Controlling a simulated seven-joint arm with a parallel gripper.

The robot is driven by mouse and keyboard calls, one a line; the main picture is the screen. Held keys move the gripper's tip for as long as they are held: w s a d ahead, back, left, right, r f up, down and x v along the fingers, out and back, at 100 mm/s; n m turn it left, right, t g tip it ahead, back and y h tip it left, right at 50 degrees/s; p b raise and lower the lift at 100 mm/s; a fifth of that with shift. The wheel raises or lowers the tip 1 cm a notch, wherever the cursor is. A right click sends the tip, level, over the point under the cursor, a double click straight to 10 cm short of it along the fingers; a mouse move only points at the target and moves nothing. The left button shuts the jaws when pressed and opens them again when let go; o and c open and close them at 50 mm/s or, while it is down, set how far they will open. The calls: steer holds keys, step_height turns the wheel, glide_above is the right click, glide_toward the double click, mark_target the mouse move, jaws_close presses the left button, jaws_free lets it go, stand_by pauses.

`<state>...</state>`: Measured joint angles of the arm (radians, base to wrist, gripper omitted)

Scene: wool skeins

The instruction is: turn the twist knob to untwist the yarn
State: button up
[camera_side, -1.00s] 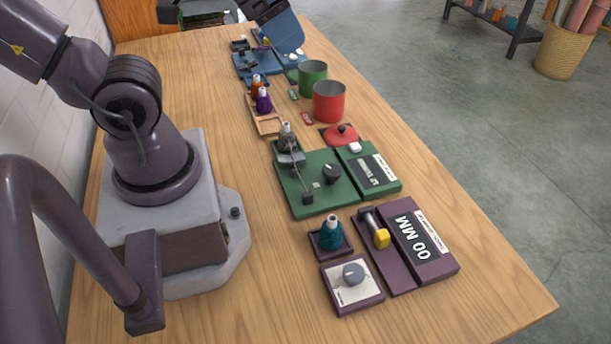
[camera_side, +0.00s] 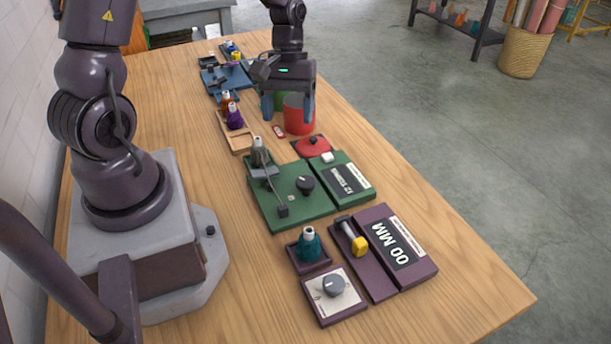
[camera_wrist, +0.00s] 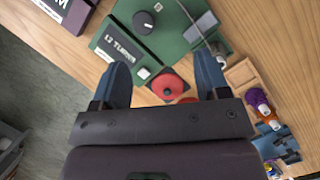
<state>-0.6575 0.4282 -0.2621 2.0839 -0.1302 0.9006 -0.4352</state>
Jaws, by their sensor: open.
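The green board (camera_side: 268,205) lies mid-table with a black knob (camera_side: 305,184) on it, which also shows at the top of the wrist view (camera_wrist: 143,22). Its display (camera_side: 350,179) reads about 12 TURNS. A grey skein (camera_side: 258,154) stands at the board's far left corner, with a thin grey line running to a black block (camera_side: 282,210). My gripper (camera_side: 287,108) points down above the red cup, beyond the board and apart from the knob.
A red cup (camera_side: 299,120) and a red lid (camera_side: 312,146) sit near my gripper. A purple board (camera_side: 380,285) with a 00 MM display, a teal skein (camera_side: 309,244) and a grey knob (camera_side: 333,285) are nearer. A wooden tray (camera_side: 240,143) holds orange and purple skeins.

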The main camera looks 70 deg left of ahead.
mark_target(306, 180)
steer(key=d+f+n, duration=0.1)
steer(key=f, duration=0.3)
steer(key=w+d+f+n, duration=0.1)
steer(key=d+f, duration=0.1)
steer(key=f, duration=0.3)
steer(key=d+f+n, duration=0.1)
steer(key=f+n, duration=0.1)
steer(key=f, duration=0.2)
steer(key=shift+w+d+f+t+h, duration=0.25)
steer(key=shift+d+f+t+h, duration=0.05)
steer(key=shift+d+h, duration=0.1)
steer(key=shift+c, duration=0.3)
steer(key=c, duration=0.9)
